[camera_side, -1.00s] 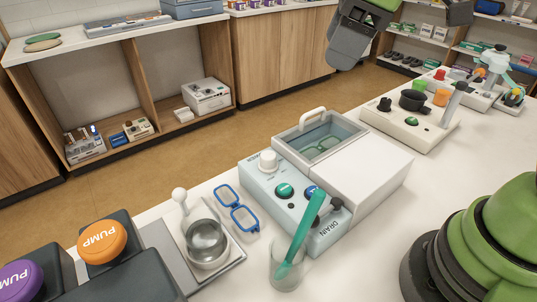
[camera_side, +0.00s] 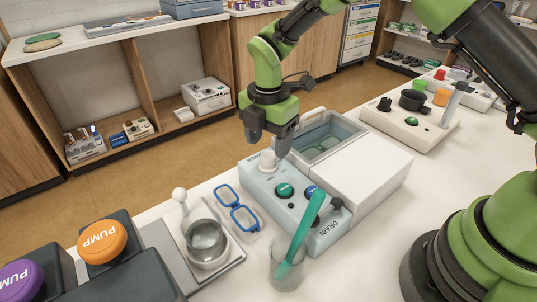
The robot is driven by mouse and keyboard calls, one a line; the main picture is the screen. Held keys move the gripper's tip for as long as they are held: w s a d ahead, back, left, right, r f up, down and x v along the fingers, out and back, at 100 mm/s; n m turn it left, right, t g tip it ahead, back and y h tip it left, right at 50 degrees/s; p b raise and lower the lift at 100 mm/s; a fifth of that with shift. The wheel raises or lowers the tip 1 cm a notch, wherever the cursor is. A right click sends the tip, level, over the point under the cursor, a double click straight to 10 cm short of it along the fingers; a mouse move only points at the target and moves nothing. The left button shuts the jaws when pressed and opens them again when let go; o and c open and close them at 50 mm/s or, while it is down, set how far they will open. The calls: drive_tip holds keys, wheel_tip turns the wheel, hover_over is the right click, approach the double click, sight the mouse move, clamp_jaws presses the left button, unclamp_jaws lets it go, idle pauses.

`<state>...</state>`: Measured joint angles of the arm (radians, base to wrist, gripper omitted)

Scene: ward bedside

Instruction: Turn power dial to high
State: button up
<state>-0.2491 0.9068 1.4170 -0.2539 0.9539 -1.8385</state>
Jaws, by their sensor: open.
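The power dial (camera_side: 267,162) is a white round knob at the left end of the pale blue panel (camera_side: 262,186) on a white bath-like device. My gripper (camera_side: 268,150) points down right over the dial, its two dark fingers on either side of the knob's upper part. It is open; whether a finger touches the knob cannot be told. The fingers partly hide the dial's top and the lettering behind it, so its setting cannot be read. A green button (camera_side: 285,190) and a blue button (camera_side: 312,193) sit on the same panel.
Blue-framed glasses (camera_side: 238,209) lie left of the device, near a metal bowl (camera_side: 206,240). A glass beaker (camera_side: 287,273) with a teal stick stands in front. Orange (camera_side: 102,241) and purple (camera_side: 17,282) pump buttons are at lower left.

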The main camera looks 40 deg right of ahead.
sight(269, 154)
wheel_tip(269, 154, down, 4)
drive_tip(key=shift+f, duration=0.1)
drive_tip(key=c, duration=0.9)
